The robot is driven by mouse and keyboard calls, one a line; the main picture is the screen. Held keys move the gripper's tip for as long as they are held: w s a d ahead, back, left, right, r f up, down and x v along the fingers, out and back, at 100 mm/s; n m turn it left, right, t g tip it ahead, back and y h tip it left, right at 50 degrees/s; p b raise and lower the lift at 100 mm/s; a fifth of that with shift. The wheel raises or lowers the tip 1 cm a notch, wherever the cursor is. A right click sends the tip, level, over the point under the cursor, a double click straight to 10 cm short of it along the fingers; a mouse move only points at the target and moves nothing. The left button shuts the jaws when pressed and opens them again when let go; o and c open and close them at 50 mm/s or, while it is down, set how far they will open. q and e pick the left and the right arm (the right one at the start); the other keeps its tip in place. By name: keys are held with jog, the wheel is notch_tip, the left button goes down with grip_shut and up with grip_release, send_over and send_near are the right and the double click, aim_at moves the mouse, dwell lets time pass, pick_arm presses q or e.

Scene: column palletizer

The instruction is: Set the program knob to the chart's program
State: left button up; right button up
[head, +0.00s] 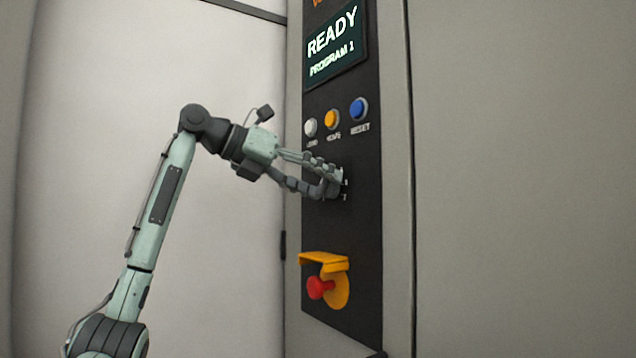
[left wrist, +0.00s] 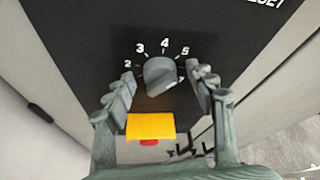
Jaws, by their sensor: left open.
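The grey program knob (left wrist: 160,76) sits on the black control panel (left wrist: 95,30) in the left wrist view. Numbers 2, 3, 4 and 5 show in an arc above it; marks lower down are partly hidden. I cannot tell which number its pointer faces. My left gripper (head: 335,183) is open at the panel, with one finger on each side of the knob in the left wrist view. In the head view the fingers hide the knob. The display (head: 336,48) reads READY, PROGRAM 1. No chart shows. My right gripper is not in view.
White, orange (head: 331,119) and blue (head: 358,109) buttons sit just above the gripper. A red button (head: 320,288) with a yellow guard (head: 324,262) sits below it. Plain pale cabinet walls flank the panel.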

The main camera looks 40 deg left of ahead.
pick_arm(q)
jog(key=v, duration=1.2)
jog(key=shift+d, duration=0.1)
